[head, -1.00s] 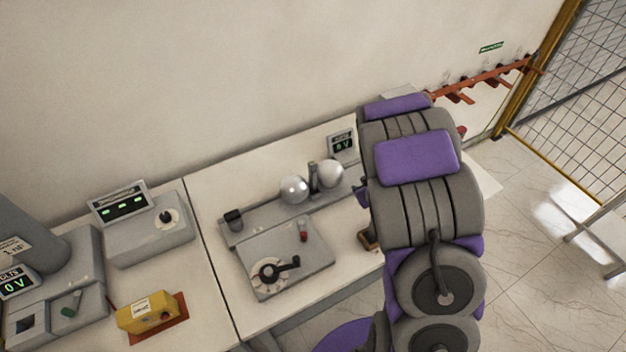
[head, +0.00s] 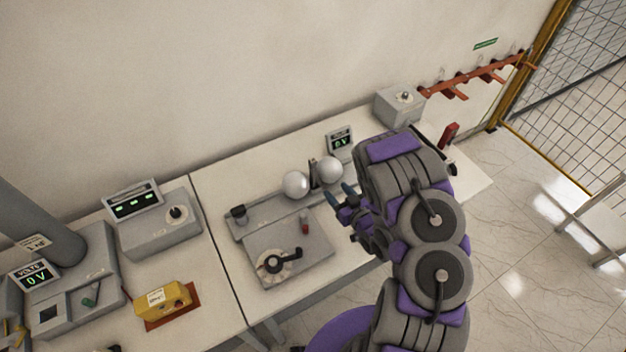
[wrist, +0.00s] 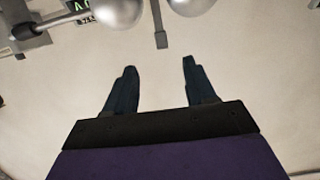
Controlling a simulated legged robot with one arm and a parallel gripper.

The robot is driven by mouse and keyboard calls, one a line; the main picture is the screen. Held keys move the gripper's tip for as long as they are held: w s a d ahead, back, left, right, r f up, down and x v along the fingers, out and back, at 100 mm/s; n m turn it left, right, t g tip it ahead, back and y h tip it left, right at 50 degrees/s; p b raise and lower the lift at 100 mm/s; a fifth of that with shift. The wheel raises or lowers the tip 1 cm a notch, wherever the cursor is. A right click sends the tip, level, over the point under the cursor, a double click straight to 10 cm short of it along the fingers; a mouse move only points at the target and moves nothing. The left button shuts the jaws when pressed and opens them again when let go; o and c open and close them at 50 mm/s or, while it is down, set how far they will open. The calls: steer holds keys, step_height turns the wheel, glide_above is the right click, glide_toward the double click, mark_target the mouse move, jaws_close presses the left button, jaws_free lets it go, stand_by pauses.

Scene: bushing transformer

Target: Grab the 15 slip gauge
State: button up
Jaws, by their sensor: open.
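My gripper (head: 340,194) is open and empty, right of the two-sphere apparatus and close to its right sphere (head: 330,169). In the wrist view my gripper (wrist: 159,66) has its dark fingers apart, with only pale surface between them. A narrow grey bar (wrist: 158,30) with a wider end lies just beyond the fingertips, between the two spheres. I cannot tell whether it is a slip gauge or part of the apparatus. The left sphere (head: 296,184) is on the apparatus's left side. No 15 marking is readable in either view.
A crank panel (head: 284,255) lies in front of the spheres, with a small meter (head: 340,140) behind. A grey box (head: 399,104) and a red upright object (head: 448,134) are at the right end. A yellow block (head: 165,299) and control box (head: 156,228) are on the left.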

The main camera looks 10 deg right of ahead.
steer(key=w, duration=0.2)
steer(key=b, duration=0.6)
glide_toward(312, 162)
step_height(312, 162, down, 3)
steer(key=w, duration=0.1)
steer(key=shift+w+b, duration=0.2)
steer(key=shift+b, duration=0.25)
steer(key=shift+b, duration=0.4)
steer(key=b, duration=0.2)
steer(key=w+b, duration=0.1)
steer(key=shift+a+f+b, duration=0.15)
steer(key=shift+b, duration=0.2)
steer(key=b, duration=0.3)
steer(key=shift+w+a+b, duration=0.1)
steer(key=shift+w+b, duration=0.1)
steer(key=shift+b, duration=0.2)
steer(key=b, duration=0.2)
steer(key=shift+w+b, duration=0.1)
steer(key=shift+b, duration=0.25)
